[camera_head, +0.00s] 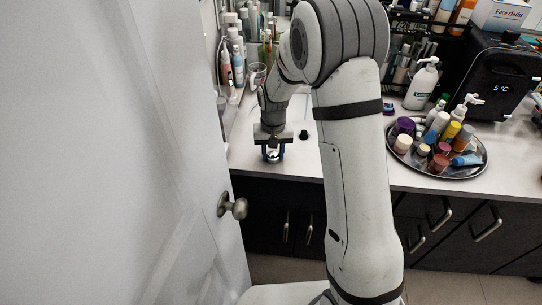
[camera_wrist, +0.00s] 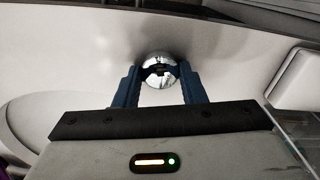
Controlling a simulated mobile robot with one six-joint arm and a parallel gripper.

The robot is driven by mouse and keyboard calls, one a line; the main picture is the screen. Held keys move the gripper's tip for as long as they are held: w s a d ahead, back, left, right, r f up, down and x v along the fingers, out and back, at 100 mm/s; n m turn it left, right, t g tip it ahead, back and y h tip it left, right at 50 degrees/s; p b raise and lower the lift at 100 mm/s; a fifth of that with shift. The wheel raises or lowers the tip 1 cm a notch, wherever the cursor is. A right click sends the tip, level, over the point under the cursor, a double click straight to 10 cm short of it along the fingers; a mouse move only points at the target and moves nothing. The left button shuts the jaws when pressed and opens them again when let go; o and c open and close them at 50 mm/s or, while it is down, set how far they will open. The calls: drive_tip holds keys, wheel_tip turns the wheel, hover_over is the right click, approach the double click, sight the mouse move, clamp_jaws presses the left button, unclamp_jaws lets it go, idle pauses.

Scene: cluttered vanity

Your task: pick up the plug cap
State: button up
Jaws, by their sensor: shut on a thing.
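My gripper (camera_head: 272,154) is over the front left part of the white counter, pointing down. In the wrist view, its two dark blue fingers (camera_wrist: 159,82) are shut on a round, shiny chrome plug cap (camera_wrist: 159,62). The cap sits between the fingertips, with its sides partly hidden by them. In the head view, the plug cap (camera_head: 272,154) shows only as a small bright spot between the fingers. I cannot tell whether it touches the counter.
A small black object (camera_head: 304,134) stands on the counter right of my gripper. A round metal tray (camera_head: 462,172) with several bottles and jars is farther right. Bottles (camera_head: 238,65) line the back left. A white door (camera_head: 110,150) with a knob (camera_head: 236,208) stands at left.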

sight(273, 155)
drive_tip(key=shift+c, duration=0.5)
drive_tip(key=shift+r, duration=0.1)
drive_tip(key=shift+w+r, duration=0.1)
drive_tip(key=shift+r, duration=0.15)
wheel_tip(273, 155, up, 9)
drive_tip(key=b, duration=0.1)
drive_tip(key=shift+r, duration=0.2)
